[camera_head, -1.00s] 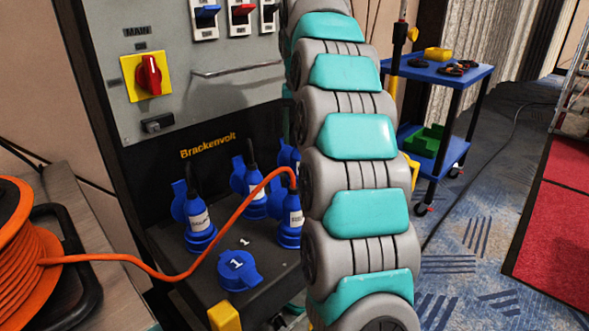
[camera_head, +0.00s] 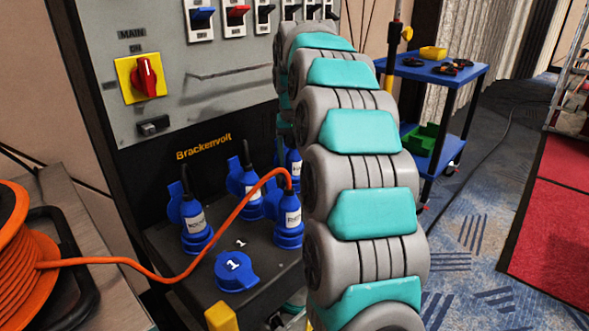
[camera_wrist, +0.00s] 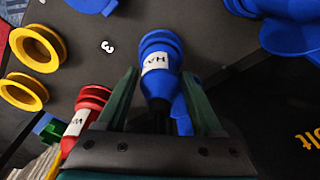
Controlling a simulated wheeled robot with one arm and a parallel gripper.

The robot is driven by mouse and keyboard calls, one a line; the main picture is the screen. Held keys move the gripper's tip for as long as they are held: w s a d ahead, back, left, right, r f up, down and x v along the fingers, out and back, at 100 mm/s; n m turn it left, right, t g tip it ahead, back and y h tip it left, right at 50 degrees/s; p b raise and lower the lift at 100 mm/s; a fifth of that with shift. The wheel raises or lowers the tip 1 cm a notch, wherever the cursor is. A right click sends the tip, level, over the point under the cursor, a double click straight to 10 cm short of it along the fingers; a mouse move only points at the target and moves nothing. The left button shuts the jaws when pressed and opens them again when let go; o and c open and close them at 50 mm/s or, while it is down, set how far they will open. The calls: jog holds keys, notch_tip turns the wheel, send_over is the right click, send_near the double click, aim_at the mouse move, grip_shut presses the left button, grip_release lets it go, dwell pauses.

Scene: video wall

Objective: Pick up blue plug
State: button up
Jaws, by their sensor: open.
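In the wrist view a blue plug (camera_wrist: 160,48) with a white label stands between the two green fingers of my gripper (camera_wrist: 160,72). The fingers are spread, one on each side of it, with a visible gap at the left; contact on the right is unclear. In the head view several blue plugs are on the dark cabinet ledge: a front-left one (camera_head: 195,228), one behind it (camera_head: 243,183) and one at the right with an orange cable (camera_head: 289,218). My gripper is hidden behind my arm there.
A red plug (camera_wrist: 90,105) sits left of my gripper, near yellow ring sockets (camera_wrist: 37,47). A blue cap marked 1 (camera_head: 236,271) is at the ledge front. An orange cable reel (camera_head: 15,250) lies left. A blue cart (camera_head: 435,72) stands at the back right.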

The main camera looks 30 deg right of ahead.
grip_shut()
dwell(0.4)
jog(key=shift+r, duration=0.1)
